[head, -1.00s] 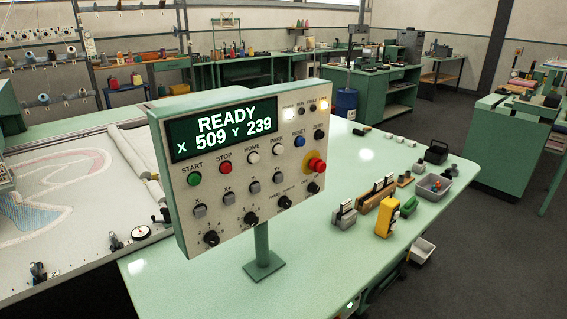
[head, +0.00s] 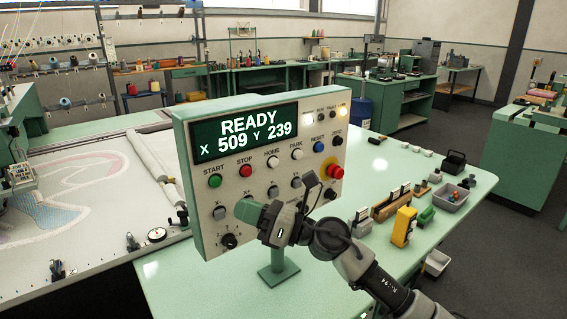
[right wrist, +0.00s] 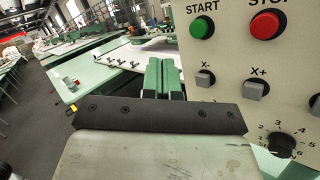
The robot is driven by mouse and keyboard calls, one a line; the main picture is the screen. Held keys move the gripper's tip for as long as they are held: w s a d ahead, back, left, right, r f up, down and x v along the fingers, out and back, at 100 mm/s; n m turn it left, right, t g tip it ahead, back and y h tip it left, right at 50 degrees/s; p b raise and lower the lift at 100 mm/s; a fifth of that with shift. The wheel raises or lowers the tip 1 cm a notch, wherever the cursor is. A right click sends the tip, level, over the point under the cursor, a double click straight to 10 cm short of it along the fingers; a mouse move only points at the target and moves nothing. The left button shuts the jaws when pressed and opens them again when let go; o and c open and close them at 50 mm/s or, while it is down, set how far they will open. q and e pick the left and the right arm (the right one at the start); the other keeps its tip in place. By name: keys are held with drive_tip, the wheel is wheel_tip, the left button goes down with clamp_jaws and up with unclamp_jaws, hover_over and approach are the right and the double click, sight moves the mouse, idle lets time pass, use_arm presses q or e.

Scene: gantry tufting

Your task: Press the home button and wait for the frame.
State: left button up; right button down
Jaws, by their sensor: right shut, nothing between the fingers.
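The control panel (head: 232,186) stands on a post and its screen (head: 247,132) reads READY, X 509, Y 239. The white HOME button (head: 272,162) is in the top row, between the red STOP button (head: 245,171) and the white PARK button (head: 296,155). My right gripper (head: 246,210) is shut and empty, its green fingers in front of the panel's lower half, below the HOME button; contact cannot be told. In the right wrist view the shut fingers (right wrist: 163,78) are left of the START button (right wrist: 202,28); HOME is out of that view. My left gripper is not in view.
The tufting frame with its patterned cloth (head: 85,190) lies left of the panel. A red emergency stop knob (head: 335,172) is on the panel's right side. A yellow tool (head: 402,226), a wooden rack (head: 388,208) and a grey bin (head: 451,197) stand on the green table (head: 190,282).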

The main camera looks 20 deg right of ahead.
drive_tip(key=d+r+n+g+h, duration=0.1)
drive_tip(key=d+r+n+h, duration=0.4)
drive_tip(key=d+n+h, duration=0.2)
drive_tip(key=w+d+r+n+g+h, duration=0.1)
drive_tip(key=d+r+n+h, duration=0.4)
drive_tip(key=d+n+h, duration=0.2)
drive_tip(key=shift+d+r+n, duration=0.2)
drive_tip(key=shift+d+n, duration=0.1)
drive_tip(key=shift+d, duration=0.2)
drive_tip(key=p, duration=0.6)
approach(276, 167)
drive_tip(key=x, duration=0.6)
drive_tip(key=shift+w+a+f, duration=0.1)
drive_tip(key=shift+w+f, duration=0.05)
drive_tip(key=shift+w, duration=0.1)
